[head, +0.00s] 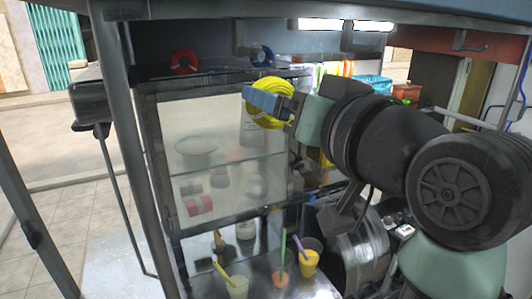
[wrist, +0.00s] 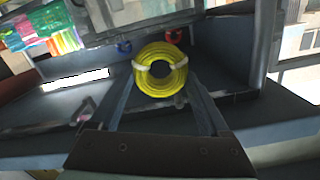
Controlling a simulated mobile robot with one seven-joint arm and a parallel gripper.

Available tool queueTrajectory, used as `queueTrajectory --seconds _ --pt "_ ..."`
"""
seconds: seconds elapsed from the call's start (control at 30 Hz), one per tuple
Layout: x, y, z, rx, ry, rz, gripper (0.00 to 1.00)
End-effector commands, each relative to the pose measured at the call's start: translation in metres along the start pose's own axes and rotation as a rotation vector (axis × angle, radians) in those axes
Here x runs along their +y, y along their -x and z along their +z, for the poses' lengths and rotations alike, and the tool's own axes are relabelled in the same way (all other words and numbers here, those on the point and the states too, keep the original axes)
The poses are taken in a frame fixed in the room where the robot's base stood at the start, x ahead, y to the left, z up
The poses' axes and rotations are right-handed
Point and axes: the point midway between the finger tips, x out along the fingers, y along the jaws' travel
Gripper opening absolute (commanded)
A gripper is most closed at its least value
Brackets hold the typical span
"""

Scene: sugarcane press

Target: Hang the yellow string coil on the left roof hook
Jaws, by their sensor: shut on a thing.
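The yellow string coil (head: 270,84) is in my gripper (head: 266,103), in front of the top of the glass cabinet. The wrist view shows the coil (wrist: 160,52) as a ring with pale ties, between the two fingers of my gripper (wrist: 162,80). The left roof hook (head: 240,40) is a dark bracket under the roof edge, above and a little left of the coil, and the coil is apart from it. The hook's tip is hard to make out.
The glass cabinet (head: 225,150) stands below. A red coil (head: 183,62) and a blue coil (head: 262,55) are on or behind its top. Other roof hooks (head: 347,40) (head: 465,42) hang to the right. Drink cups (head: 310,262) stand on the counter below. A lamp (head: 345,24) is under the roof.

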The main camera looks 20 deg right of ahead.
Motion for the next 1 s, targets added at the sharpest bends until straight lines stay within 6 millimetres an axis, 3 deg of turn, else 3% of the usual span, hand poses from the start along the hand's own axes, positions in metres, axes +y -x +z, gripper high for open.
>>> queueTrajectory --seconds 0.03,0.1,0.3,0.4,1.0 --pt "-0.009 0.013 -0.022 0.005 0.005 -0.008 0.31" --pt "-0.017 0.028 -0.037 0.000 0.004 -0.019 0.31" --pt "-0.033 0.057 -0.059 -0.011 0.002 -0.035 0.31" --pt "-0.035 0.062 -0.062 -0.014 0.001 -0.037 0.31" --pt "-0.035 0.032 -0.060 -0.017 -0.002 -0.036 0.31"
